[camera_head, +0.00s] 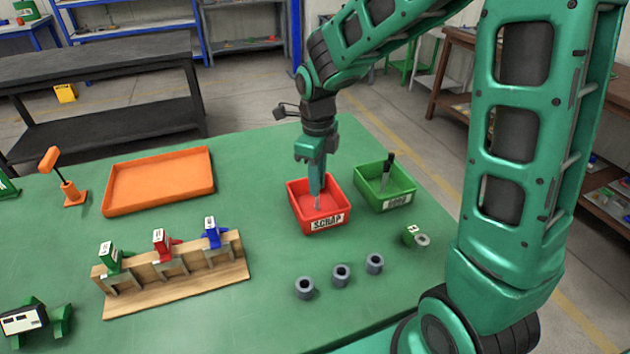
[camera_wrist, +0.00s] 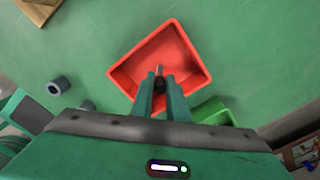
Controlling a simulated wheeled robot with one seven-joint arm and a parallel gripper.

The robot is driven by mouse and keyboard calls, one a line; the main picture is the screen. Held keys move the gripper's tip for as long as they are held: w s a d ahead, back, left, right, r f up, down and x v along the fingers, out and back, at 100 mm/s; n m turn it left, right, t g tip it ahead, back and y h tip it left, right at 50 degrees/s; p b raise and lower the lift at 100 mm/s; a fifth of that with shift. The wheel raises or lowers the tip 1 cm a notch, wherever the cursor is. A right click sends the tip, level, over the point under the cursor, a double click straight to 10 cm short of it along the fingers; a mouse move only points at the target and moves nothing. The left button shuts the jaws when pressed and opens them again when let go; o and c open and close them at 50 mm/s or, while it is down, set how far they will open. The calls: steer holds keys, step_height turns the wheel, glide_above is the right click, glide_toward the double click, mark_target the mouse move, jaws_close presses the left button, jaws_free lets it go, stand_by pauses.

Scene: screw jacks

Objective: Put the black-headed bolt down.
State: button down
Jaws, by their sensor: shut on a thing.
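My gripper (camera_head: 317,184) points down over the red bin (camera_head: 334,230) labelled SCRAP, with its fingertips at or just inside the rim. It is shut on a bolt whose grey shank (camera_head: 317,202) hangs below the fingers, inside the bin's outline. In the wrist view the fingers (camera_wrist: 161,92) close around the bolt's dark head (camera_wrist: 160,84), and the red bin (camera_wrist: 190,42) lies below. I cannot tell whether the shank touches the bin floor. The head is hidden by the fingers in the head view.
A green bin (camera_head: 408,186) stands right of the red one, with a black-topped upright piece (camera_head: 388,160) in it. Several grey nuts (camera_head: 341,275) lie in front. A wooden rack (camera_head: 185,283) with small jacks and an orange tray (camera_head: 158,182) are at left. Green table between is clear.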

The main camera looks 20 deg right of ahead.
steer(key=shift+f, duration=0.1)
steer(key=c, duration=1.7)
jaws_free()
step_height(320, 180, up, 12)
steer(key=shift+r, duration=0.15)
steer(key=shift+s, duration=0.1)
steer(key=s+d+f+n, duration=0.1)
steer(key=s+d+n, duration=0.5)
steer(key=s+n, duration=0.1)
steer(key=s+d+f+n, duration=0.2)
steer(key=s+d+n, duration=0.4)
steer(key=s, duration=0.4)
steer(key=s+d+f+n, duration=0.2)
steer(key=s+d+n, duration=0.4)
steer(key=s, duration=0.3)
steer(key=shift+s+d+n, duration=0.15)
steer(key=shift+n, duration=0.65)
